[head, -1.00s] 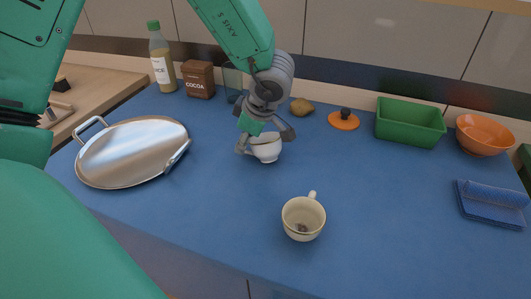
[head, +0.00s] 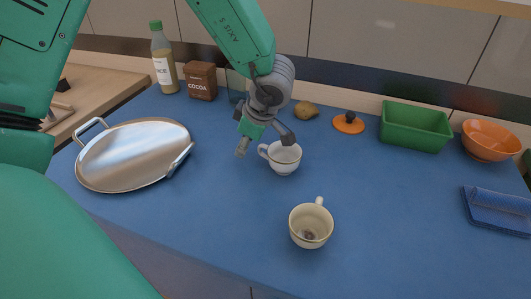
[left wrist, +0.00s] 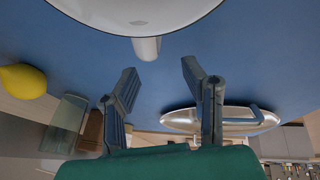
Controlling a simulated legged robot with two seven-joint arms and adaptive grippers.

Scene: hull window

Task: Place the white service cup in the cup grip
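The white cup (head: 287,157) stands upright on the blue counter (head: 225,205) in the head view, its handle towards the left. Its rim and handle also show in the left wrist view (left wrist: 147,48). My left gripper (head: 265,144) is just behind and left of this cup. Its two fingers are spread, and in the left wrist view (left wrist: 160,76) the handle lies just beyond the fingertips, with nothing between them. A cream cup (head: 312,222) with something dark in its bottom stands nearer the front. I cannot make out a cup grip. My right gripper is not in view.
A silver pan (head: 130,155) lies left. A bottle (head: 163,60), a cocoa box (head: 201,80), a yellow-brown lump (head: 306,110) and an orange lid (head: 348,123) stand behind. A green bin (head: 415,128), an orange bowl (head: 490,141) and a blue rack (head: 495,208) stand right. The counter's middle right is clear.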

